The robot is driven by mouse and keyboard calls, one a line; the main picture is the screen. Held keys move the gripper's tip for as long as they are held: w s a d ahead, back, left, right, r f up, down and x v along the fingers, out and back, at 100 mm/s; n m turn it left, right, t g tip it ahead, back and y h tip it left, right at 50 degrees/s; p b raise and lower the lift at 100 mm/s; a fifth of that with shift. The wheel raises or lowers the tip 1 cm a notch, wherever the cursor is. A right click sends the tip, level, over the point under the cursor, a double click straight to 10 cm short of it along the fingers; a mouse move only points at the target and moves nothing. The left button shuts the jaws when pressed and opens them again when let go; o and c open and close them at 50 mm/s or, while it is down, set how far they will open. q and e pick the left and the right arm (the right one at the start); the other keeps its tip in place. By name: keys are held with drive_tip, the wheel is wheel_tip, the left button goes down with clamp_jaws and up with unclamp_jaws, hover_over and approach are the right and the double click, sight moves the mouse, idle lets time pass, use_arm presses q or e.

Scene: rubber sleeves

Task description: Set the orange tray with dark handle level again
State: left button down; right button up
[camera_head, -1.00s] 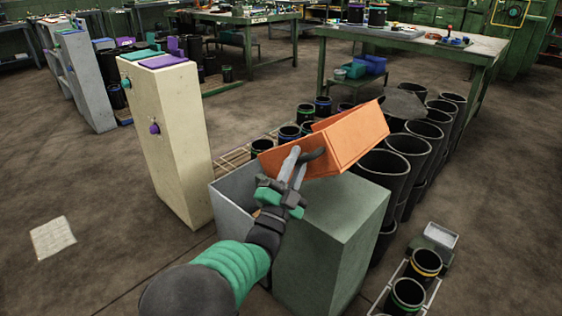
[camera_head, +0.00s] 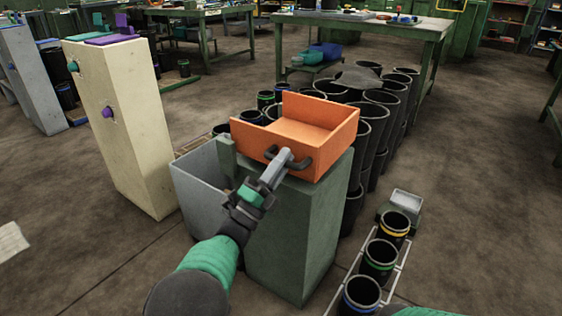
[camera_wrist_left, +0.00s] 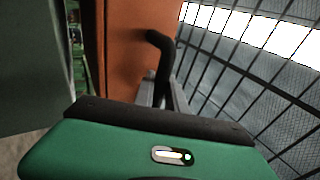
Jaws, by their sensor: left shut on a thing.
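The orange tray (camera_head: 318,115) is over the top of the dark green cabinet (camera_head: 300,230), open side up, and looks close to level. Its inside is visible and looks empty. I cannot tell whether its underside touches the cabinet top. Its dark handle (camera_head: 303,161) is on the front wall, facing me. My left gripper (camera_head: 281,164) is shut on the handle. In the left wrist view the tray's orange wall (camera_wrist_left: 128,50) and the dark handle (camera_wrist_left: 158,45) are close in front of the gripper. My right gripper is out of view.
A grey open bin (camera_head: 195,195) adjoins the cabinet on the left. A cream pedestal (camera_head: 125,125) stands farther left. Several black tubes (camera_head: 375,115) stand behind and right of the cabinet. A rack (camera_head: 385,245) of banded black sleeves is at the lower right.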

use_arm(q)
drive_tip(key=shift+d+f+g, duration=0.15)
drive_tip(key=shift+f+g, duration=0.15)
drive_tip(key=shift+f, duration=0.2)
drive_tip(key=c, duration=1.6)
unclamp_jaws()
drive_tip(key=shift+c, duration=0.2)
drive_tip(key=shift+r, duration=0.15)
drive_tip(key=shift+s, duration=0.1)
drive_tip(key=shift+s+a+f+p, duration=0.15)
drive_tip(key=shift+a+f+p, duration=0.05)
drive_tip(key=shift+a+p, duration=0.15)
drive_tip(key=b+v, duration=0.1)
drive_tip(key=v, duration=1.5)
drive_tip(key=shift+f, duration=0.2)
